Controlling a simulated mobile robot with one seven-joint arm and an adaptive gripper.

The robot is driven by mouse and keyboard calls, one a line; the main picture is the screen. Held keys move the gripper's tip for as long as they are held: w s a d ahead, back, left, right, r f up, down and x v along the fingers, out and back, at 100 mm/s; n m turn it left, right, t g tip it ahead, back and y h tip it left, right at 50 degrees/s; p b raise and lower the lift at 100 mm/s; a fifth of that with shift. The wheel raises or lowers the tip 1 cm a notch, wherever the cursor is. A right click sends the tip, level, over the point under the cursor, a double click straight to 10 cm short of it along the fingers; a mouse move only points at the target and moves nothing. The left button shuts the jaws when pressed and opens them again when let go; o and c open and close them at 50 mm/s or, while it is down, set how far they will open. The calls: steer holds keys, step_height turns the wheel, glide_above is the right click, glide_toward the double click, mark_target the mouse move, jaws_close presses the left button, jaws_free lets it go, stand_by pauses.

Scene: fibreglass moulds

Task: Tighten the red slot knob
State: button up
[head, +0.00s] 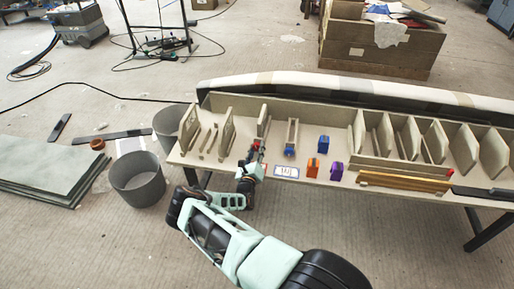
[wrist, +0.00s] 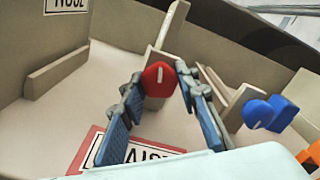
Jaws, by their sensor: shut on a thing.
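The red slot knob (wrist: 158,80) has a rounded face with a pale, near-upright line, and sits at the end of a grey-beige slotted rail in the wrist view. My gripper (wrist: 156,88) has one blue-padded finger on each side of it and is shut on it. The exact contact points of the pads are hard to make out. In the head view my gripper (head: 255,159) is at the front of the bench, left of its middle, and largely covers the red knob.
A grey bin (head: 137,180) stands on the floor at left.

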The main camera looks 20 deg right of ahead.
steer(key=m+p, duration=0.1)
steer(key=m, duration=0.4)
steer(key=shift+a+m+p, duration=0.1)
steer(key=shift+m+p, duration=0.2)
steer(key=shift+p, duration=0.05)
steer(key=m+p, duration=0.1)
steer(key=m, duration=0.3)
steer(key=m+p, duration=0.2)
steer(key=m, duration=0.3)
steer(key=shift+m+p, duration=0.6)
steer(key=shift+m, duration=1.7)
steer(key=o, duration=1.2)
steer(key=shift+c, duration=0.2)
steer(key=shift+a, duration=0.1)
steer(key=v, duration=1.2)
